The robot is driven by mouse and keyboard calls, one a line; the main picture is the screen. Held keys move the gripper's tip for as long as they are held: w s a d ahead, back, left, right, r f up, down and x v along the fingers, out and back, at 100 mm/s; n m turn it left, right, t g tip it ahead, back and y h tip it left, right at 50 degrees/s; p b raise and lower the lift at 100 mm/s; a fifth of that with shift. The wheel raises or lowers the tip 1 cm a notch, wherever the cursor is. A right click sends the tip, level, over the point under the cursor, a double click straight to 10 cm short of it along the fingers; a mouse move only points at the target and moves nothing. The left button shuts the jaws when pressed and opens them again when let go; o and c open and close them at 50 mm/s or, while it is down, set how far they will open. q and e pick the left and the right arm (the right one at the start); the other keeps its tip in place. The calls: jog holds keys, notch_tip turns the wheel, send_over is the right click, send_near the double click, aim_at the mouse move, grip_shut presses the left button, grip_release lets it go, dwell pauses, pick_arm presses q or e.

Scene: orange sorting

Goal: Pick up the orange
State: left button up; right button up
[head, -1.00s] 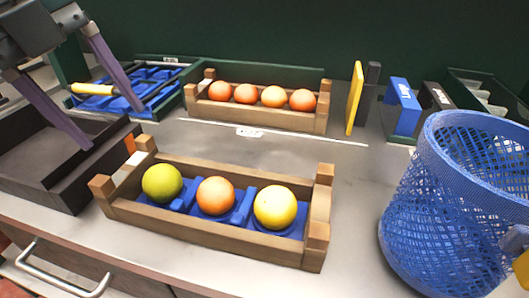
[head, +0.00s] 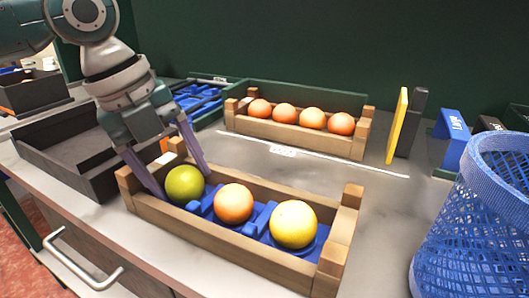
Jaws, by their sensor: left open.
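The front wooden crate (head: 186,234) holds three fruits on a blue insert: a green one (head: 185,185) at the left, an orange one (head: 233,203) in the middle and a yellow one (head: 293,224) at the right. My left gripper (head: 181,184) is open at the crate's left end. Its two purple fingers point down on either side of the green fruit, one near the crate's left end and one behind the fruit. Whether they touch it I cannot tell. My right gripper is not in view.
A second wooden crate (head: 290,135) with several orange fruits stands behind. A dark tray (head: 70,160) lies at the left. A blue mesh basket (head: 475,215) stands at the right. Yellow (head: 397,125) and blue (head: 452,138) upright pieces stand at the back right.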

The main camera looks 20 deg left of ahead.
pick_arm(q)
jog(key=shift+f, duration=0.15)
jog(key=c, duration=1.1)
jog(key=shift+o, duration=0.2)
